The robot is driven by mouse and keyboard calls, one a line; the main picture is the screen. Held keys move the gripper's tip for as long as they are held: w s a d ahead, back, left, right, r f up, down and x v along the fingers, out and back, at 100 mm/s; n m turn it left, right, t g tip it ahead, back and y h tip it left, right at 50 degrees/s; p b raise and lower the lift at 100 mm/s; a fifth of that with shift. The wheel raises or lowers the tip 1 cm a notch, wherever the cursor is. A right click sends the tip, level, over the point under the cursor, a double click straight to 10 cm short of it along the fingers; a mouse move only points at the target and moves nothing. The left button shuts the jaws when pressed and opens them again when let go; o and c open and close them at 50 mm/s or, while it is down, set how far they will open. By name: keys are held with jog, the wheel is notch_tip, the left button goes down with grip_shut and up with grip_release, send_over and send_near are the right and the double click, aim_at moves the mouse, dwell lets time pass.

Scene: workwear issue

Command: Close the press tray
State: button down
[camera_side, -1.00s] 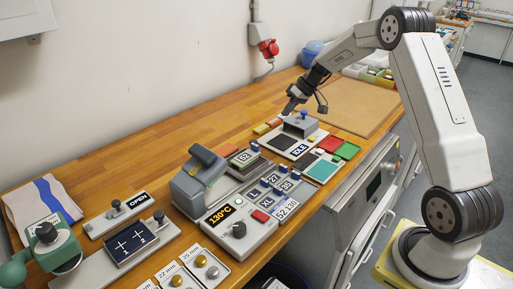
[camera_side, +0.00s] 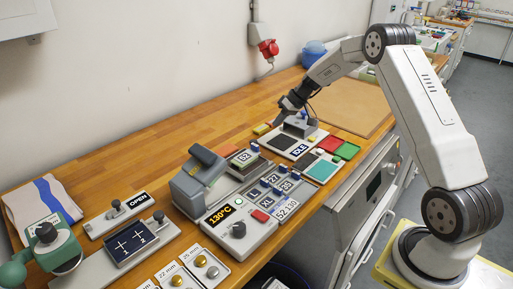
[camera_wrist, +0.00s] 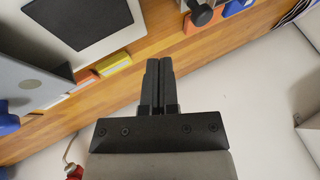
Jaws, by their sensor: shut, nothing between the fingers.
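My gripper (camera_side: 284,113) is shut and empty, low behind the grey IDLE station (camera_side: 288,140). In the wrist view its two dark fingers (camera_wrist: 159,66) lie together over bare wood. The grey station with its dark pad shows at upper left there. A grey press (camera_side: 198,183) with a 130°C display stands mid-bench, well away from my gripper. A dark plate (camera_side: 130,243) with white crosses and a knob sits at front left beside a bar reading OPEN. I cannot tell for certain which of these parts is the press tray.
Yellow (camera_wrist: 114,64) and orange blocks lie on the wood near my fingers. Red and green trays (camera_side: 347,151) stand right of the station. Blue size tiles (camera_side: 273,179) lie beside the press. A striped cloth (camera_side: 42,204) lies at left.

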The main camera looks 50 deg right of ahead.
jog(key=x, duration=0.4)
jog(key=shift+a+f, duration=0.1)
jog(key=shift+f, duration=0.05)
jog(key=a, duration=0.2)
jog(key=shift+w+a+f, duration=0.1)
jog(key=shift+w+a, duration=0.15)
jog(key=shift+a, duration=0.15)
jog(key=shift+a+f, duration=0.1)
jog(key=shift+a, duration=0.4)
jog(key=a, duration=1.3)
jog(key=shift+a, duration=0.25)
